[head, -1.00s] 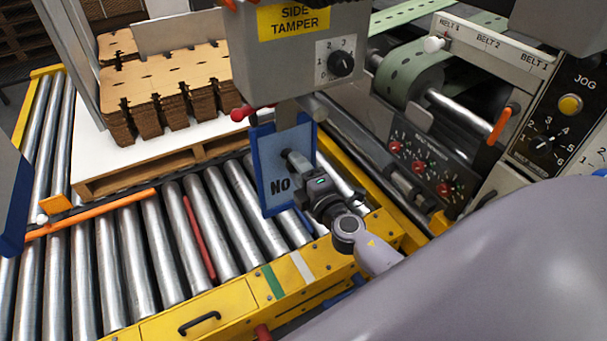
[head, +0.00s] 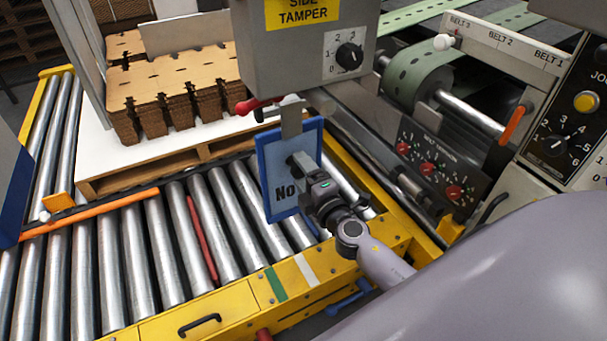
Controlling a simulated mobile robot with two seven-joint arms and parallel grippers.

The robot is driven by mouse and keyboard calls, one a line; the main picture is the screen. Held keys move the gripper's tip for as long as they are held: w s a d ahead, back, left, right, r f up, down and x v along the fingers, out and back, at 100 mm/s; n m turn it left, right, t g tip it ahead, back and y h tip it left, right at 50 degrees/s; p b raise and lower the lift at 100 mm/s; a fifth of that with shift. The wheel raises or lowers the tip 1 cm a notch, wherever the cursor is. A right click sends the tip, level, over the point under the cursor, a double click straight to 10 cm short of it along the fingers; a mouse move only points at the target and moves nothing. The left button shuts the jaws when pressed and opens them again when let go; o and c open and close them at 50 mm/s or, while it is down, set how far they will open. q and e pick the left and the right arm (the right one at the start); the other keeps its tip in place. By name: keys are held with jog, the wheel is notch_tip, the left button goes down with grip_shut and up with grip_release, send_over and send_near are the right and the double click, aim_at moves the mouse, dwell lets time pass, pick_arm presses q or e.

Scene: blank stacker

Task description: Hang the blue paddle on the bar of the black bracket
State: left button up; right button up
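The blue paddle (head: 268,178) is an upright pale panel with a blue rim and the letters "NO". A grey strip with a curved top (head: 291,117) rises from its upper edge. My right gripper (head: 297,164) is in front of the panel and appears shut on the paddle's grip, though its fingertips are partly hidden. The black bracket (head: 267,111) shows as a small dark piece below the grey box, beside a red knob. The strip's top overlaps the bracket's bar in the picture; I cannot tell whether it rests on it. My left gripper is not in view.
The grey "SIDE TAMPER" box (head: 290,50) hangs close above the paddle. Steel rollers (head: 150,250) and a yellow frame (head: 225,315) lie below. Cardboard stacks (head: 165,90) stand on a pallet behind left. A control panel (head: 565,130) is at the right.

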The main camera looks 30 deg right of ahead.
jog(key=shift+f, duration=0.25)
jog(key=s, duration=0.7)
jog(key=shift+a+r+b, duration=0.2)
jog(key=shift+b, duration=0.25)
